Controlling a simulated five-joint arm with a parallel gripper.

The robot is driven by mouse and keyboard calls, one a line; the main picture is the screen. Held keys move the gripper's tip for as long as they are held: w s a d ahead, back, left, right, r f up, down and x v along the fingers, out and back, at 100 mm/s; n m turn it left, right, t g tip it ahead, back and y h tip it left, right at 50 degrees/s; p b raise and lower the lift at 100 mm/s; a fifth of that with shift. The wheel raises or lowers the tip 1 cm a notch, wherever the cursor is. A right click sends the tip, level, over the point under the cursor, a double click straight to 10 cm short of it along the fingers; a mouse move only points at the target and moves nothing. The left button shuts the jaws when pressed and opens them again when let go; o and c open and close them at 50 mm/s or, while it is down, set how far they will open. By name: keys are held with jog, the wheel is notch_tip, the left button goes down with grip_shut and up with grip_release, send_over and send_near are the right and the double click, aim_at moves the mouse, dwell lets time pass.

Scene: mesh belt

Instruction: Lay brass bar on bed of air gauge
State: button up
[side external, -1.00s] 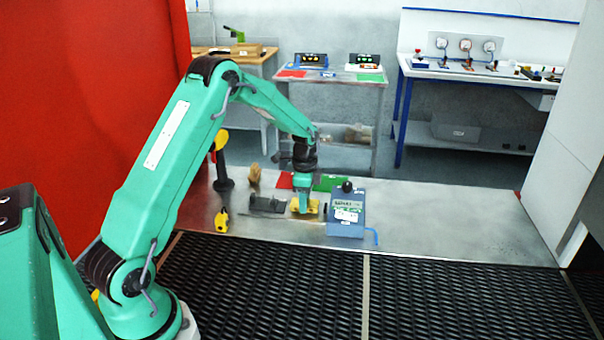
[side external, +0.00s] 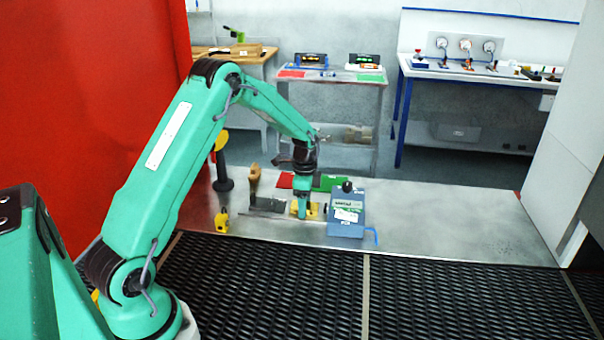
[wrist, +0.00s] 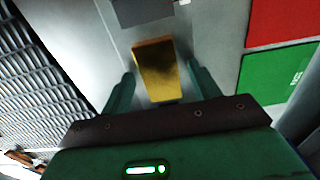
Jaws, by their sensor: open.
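The brass bar (wrist: 156,68) lies on a pale grey surface in the wrist view. It sits between the two fingers of my gripper (wrist: 163,88), with a gap visible on both sides. In the side external view my open gripper (side external: 303,212) is low over the bar (side external: 313,208), hiding part of it. A blue box (side external: 346,214) with a black knob and a white label, perhaps the air gauge, stands just right of my gripper. I cannot tell which surface is its bed.
A dark grey block (side external: 266,205) lies left of the bar. Red (wrist: 282,22) and green (wrist: 277,72) mats lie behind. A yellow object (side external: 222,221) and a dark post (side external: 223,180) stand further left. The metal table (side external: 450,220) is clear at right. Black mesh (side external: 470,295) runs in front.

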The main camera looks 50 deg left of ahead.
jog(key=shift+r, duration=0.15)
notch_tip(320, 180, up, 12)
dwell(0.6)
dwell(0.5)
jog(key=s+d+r+n+t, duration=0.3)
jog(key=s+d+r+n, duration=0.1)
jog(key=s+d+r, duration=0.75)
jog(key=s+d+n+t, duration=0.1)
jog(key=s+d+n, duration=0.1)
jog(key=s, duration=0.5)
jog(key=s+d+n+t, duration=0.1)
jog(key=s+d+n, duration=0.2)
jog(key=s, duration=0.4)
jog(key=shift+s+d+t, duration=0.3)
jog(key=shift+s+d, duration=0.1)
jog(key=shift+d, duration=0.25)
